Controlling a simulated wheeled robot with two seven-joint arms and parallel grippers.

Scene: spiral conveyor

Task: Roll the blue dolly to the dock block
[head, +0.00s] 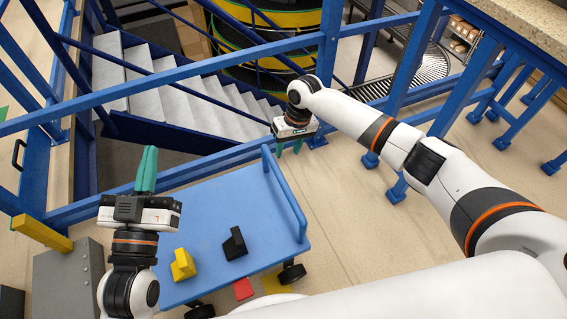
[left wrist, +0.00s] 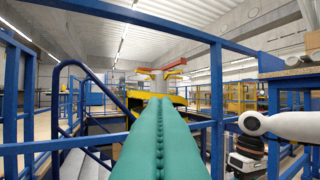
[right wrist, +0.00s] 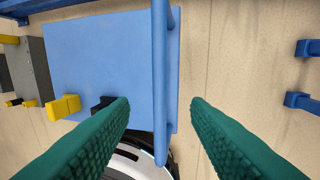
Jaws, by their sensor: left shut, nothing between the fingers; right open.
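The blue dolly (head: 215,215) stands on the floor at the lower middle of the head view, with dark wheels and a raised blue handle bar (head: 285,195) along its right end. A grey block (head: 68,280) with a yellow bar on top stands left of the dolly; it may be the dock block. My right gripper (head: 290,147) is open, pointing down near the handle's far end. In the right wrist view the handle (right wrist: 160,80) runs between the two green fingers (right wrist: 160,105), apparently beyond the tips. My left gripper (head: 147,170) is shut, empty and pointing up.
A yellow piece (head: 183,264) and a black piece (head: 235,243) rest on the dolly. A red piece (head: 243,288) shows near its front edge. Blue railings (head: 200,72) and grey stairs (head: 180,95) lie behind. Floor to the right (head: 350,225) is clear.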

